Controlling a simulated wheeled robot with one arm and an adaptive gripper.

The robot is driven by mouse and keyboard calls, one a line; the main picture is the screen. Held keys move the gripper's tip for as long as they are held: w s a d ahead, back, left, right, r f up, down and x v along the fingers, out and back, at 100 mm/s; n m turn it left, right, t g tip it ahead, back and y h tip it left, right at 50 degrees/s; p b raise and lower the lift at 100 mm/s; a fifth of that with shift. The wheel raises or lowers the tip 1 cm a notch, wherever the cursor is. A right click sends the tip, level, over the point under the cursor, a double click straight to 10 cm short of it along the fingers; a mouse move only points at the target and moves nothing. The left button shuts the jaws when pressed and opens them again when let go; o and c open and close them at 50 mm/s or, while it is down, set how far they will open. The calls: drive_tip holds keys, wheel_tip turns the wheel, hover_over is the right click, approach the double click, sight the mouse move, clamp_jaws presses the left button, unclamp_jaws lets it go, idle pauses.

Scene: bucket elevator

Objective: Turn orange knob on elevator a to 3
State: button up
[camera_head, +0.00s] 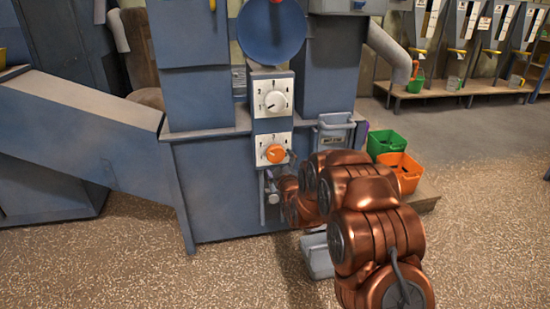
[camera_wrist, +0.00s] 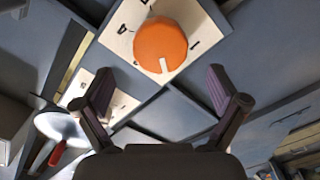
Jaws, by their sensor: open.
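The orange knob (camera_head: 275,153) sits on a white dial plate (camera_head: 258,147) on the blue-grey elevator's front. In the wrist view the orange knob (camera_wrist: 161,42) is large at the top centre, and its white pointer mark (camera_wrist: 163,65) faces the bottom of the picture. The dial numbers are too small or cut off to read surely. My gripper (camera_wrist: 161,84) is open and empty, its two fingers spread wide below the knob in the wrist view and apart from it.
A second white dial (camera_head: 273,98) with a white knob is above the orange one. A blue disc (camera_head: 271,40) is higher up. A grey chute (camera_head: 75,130) slopes down at left. Green (camera_head: 386,144) and orange (camera_head: 405,170) bins stand at right. The floor in front is mostly clear.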

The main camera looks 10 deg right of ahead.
sight(276, 156)
drive_tip(key=w+b, duration=0.1)
drive_tip(key=w, duration=0.1)
drive_tip(key=w+b, duration=0.1)
drive_tip(key=w, duration=0.2)
drive_tip(key=shift+w+a+f, duration=0.1)
drive_tip(key=shift+w+f, duration=0.05)
drive_tip(key=shift+f, duration=0.05)
drive_tip(key=shift+w+r, duration=0.2)
drive_tip(key=shift+w, duration=0.5)
drive_tip(key=c, duration=1.1)
